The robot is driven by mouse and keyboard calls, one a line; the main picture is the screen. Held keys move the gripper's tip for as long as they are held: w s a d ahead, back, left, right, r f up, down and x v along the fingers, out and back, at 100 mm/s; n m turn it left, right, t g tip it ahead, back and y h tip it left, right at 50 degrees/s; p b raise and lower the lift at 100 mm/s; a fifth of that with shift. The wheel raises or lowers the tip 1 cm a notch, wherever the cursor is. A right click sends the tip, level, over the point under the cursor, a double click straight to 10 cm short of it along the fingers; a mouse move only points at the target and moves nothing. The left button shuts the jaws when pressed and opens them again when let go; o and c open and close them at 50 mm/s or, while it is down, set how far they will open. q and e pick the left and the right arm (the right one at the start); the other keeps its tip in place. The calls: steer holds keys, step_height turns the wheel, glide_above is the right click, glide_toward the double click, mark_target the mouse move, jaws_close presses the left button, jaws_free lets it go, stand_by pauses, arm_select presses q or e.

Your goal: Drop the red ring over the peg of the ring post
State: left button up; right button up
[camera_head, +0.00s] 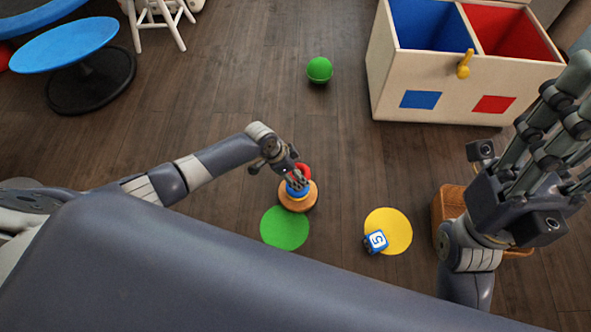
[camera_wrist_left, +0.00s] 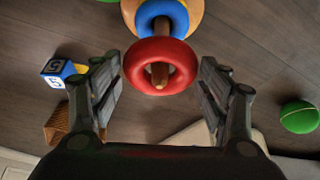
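The red ring (camera_wrist_left: 132,68) is around the peg (camera_wrist_left: 160,74) of the ring post in the left wrist view; the peg's tip shows in its hole. A stretch of peg shows between it and the blue ring (camera_wrist_left: 148,14) lower down. In the head view, the red ring (camera_head: 305,169) is partly hidden by my left gripper (camera_head: 297,184), above the post's round wooden base (camera_head: 300,207). My left gripper (camera_wrist_left: 160,75) is open, one finger on each side of the red ring, with narrow gaps. My right gripper (camera_head: 572,100) is raised at the right, away from the post; its opening is unclear.
A green disc (camera_head: 284,229) lies just below the post. A yellow disc (camera_head: 395,228) with a numbered block (camera_head: 376,241) on it lies to its right. A green ball (camera_head: 319,70) and a toy bin (camera_head: 456,90) are farther back.

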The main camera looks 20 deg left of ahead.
arm_select(q)
steer(key=shift+o, duration=1.2)
steer(key=shift+r, duration=0.1)
steer(key=v, duration=1.1)
steer(key=shift+r, duration=0.4)
steer(key=shift+s+a, duration=0.1)
steer(key=shift+s, duration=0.05)
